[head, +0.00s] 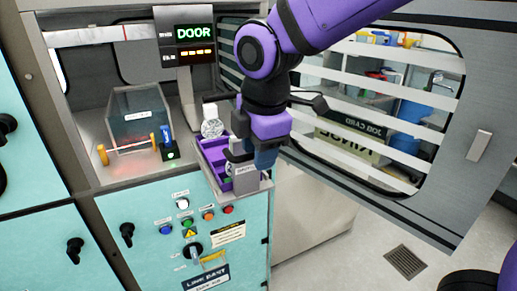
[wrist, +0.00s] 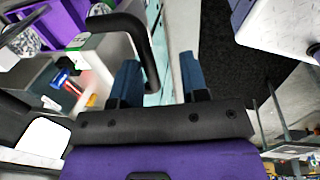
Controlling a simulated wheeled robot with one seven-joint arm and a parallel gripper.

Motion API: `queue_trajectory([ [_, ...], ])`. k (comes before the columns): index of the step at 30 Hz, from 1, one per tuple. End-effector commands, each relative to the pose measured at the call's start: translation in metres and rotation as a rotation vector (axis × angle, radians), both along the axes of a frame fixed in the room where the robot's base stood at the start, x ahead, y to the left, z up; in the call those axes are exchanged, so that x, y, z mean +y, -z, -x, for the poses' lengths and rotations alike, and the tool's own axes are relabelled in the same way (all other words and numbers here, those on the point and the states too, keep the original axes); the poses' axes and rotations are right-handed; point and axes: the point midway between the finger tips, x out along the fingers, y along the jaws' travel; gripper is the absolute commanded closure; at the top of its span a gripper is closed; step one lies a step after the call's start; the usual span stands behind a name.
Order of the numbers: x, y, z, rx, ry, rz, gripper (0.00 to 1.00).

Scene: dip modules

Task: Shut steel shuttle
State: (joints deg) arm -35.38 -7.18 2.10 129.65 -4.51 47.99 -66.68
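The steel shuttle (head: 255,187) is a grey sliding tray that juts out from the cabinet front, in the middle of the head view. It carries a purple bin (head: 213,152), which also shows at the upper left of the wrist view (wrist: 62,22). A dark curved handle (wrist: 138,27) shows in the wrist view. Its lower end reaches between my blue fingertips, nearer the left one. My gripper (wrist: 158,75) is open at the handle; whether a finger touches it I cannot tell. In the head view my gripper (head: 264,158) hangs at the shuttle's outer end and hides part of it.
A large grey door (head: 478,146) with a striped window stands open at the right. A clear box (head: 140,115) with an orange-ended bar sits in the chamber at left. Buttons and a selector (head: 192,250) are on the panel below. A DOOR display (head: 194,33) is above.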

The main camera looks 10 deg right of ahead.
Motion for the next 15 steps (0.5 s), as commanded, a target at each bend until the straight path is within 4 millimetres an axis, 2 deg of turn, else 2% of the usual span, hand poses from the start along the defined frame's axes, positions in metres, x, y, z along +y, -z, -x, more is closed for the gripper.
queue_trajectory([
  [15, -0.001, -0.03, 0.005, -0.002, -0.001, -0.001, 0.6],
])
